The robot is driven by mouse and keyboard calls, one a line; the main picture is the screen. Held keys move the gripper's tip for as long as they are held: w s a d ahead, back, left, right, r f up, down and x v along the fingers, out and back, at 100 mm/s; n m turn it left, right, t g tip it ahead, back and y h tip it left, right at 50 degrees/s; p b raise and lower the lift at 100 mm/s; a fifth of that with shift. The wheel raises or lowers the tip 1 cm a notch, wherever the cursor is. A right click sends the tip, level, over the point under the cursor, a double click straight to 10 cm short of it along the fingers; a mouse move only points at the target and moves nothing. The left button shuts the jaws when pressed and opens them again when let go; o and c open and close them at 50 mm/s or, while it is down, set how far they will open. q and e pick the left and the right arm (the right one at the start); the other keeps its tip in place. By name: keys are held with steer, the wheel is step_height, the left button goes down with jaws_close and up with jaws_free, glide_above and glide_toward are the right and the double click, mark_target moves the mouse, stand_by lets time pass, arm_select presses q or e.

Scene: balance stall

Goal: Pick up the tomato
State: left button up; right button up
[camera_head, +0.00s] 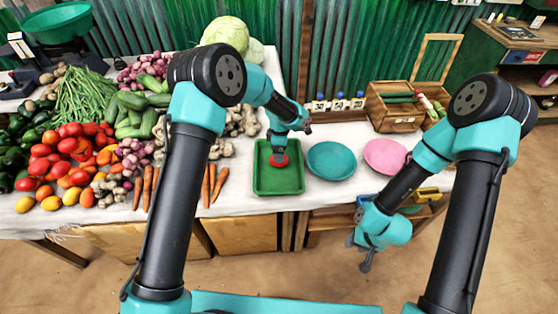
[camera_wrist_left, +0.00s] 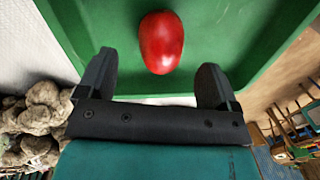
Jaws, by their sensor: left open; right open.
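The red tomato (camera_head: 279,161) lies in the green tray (camera_head: 292,187) on the table. It also shows in the left wrist view (camera_wrist_left: 161,42), just beyond the fingertips and roughly between their lines. My left gripper (camera_head: 279,150) is over the tray, close to the tomato and partly covering it in the head view. In the left wrist view its two fingers (camera_wrist_left: 157,75) stand apart with nothing between them. My right gripper (camera_head: 358,254) is open and empty, hanging in front of the table's edge, away from the tray.
A teal plate (camera_head: 331,160) and a pink plate (camera_head: 385,156) sit right of the tray. Carrots (camera_head: 219,182) and heaped vegetables lie to its left. A wooden box (camera_head: 398,122) stands at the back right. The tray's raised walls surround the tomato.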

arm_select(q)
steer(key=shift+f, duration=0.1)
steer(key=shift+s+d+f, duration=0.15)
steer(key=shift+f, duration=1.15)
steer(key=shift+s+d+f, duration=0.1)
steer(key=shift+s+f, duration=0.05)
steer(key=shift+f, duration=1.15)
steer(key=c, duration=1)
